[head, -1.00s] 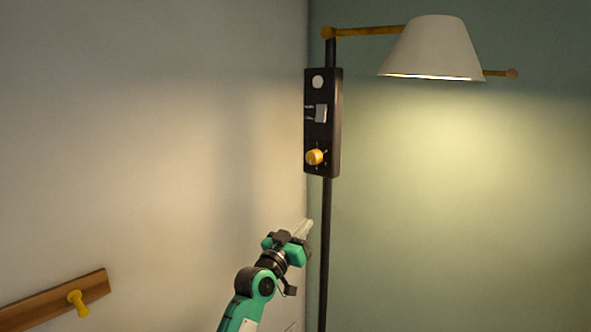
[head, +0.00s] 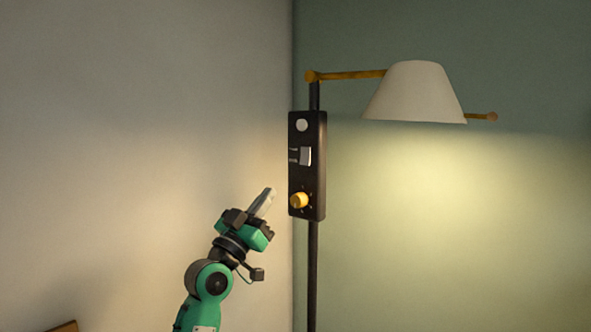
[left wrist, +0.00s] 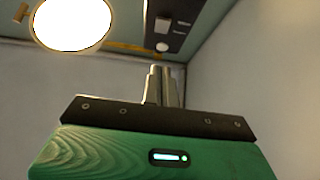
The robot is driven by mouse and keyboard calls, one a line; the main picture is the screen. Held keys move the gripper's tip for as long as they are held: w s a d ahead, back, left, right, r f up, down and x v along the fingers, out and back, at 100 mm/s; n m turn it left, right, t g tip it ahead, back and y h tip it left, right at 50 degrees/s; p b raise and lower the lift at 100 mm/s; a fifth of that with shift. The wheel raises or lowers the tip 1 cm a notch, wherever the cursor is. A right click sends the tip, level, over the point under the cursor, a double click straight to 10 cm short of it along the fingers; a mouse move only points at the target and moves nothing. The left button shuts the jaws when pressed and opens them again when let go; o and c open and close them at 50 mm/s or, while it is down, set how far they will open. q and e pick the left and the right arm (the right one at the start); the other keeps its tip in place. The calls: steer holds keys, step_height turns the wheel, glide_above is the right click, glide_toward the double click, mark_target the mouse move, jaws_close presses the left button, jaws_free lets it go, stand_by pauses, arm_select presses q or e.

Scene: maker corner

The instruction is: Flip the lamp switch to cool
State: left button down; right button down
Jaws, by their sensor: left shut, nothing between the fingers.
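The lamp has a white shade (head: 415,93) that gives off warm light. A black control box (head: 307,190) is fixed on its black pole. The box carries a white round button (head: 302,125) at the top, a light rocker switch (head: 306,156) in the middle and a yellow knob (head: 299,201) below. The labels beside the switch are too small to read. My left gripper (head: 268,193) is shut and empty, left of the box near knob height, apart from it in the picture. In the left wrist view, its fingers (left wrist: 162,75) point up towards the box (left wrist: 168,30).
A yellow arm (head: 350,75) carries the shade. A pale wall (head: 140,120) is on the left and a green wall (head: 530,230) behind. The end of a wooden rail (head: 64,327) shows at the lower left. The space around the gripper looks clear.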

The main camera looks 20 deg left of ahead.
mark_target(304, 162)
arm_select(q)
steer(key=shift+w+d+r+p, duration=0.6)
steer(key=shift+w+r+p, duration=0.2)
steer(key=shift+w, duration=0.9)
steer(key=shift+w+d+r+p, duration=0.65)
steer(key=shift+w+r+p, duration=0.1)
steer(key=shift+w, duration=0.9)
steer(key=shift+w+d+r+p, duration=0.6)
steer(key=shift+w+r+p, duration=0.2)
steer(key=shift+w, duration=0.9)
steer(key=shift+w+d+f+b, duration=0.1)
steer(key=shift+w+f+b, duration=0.15)
steer(key=shift+b, duration=0.55)
steer(key=shift+r, duration=0.15)
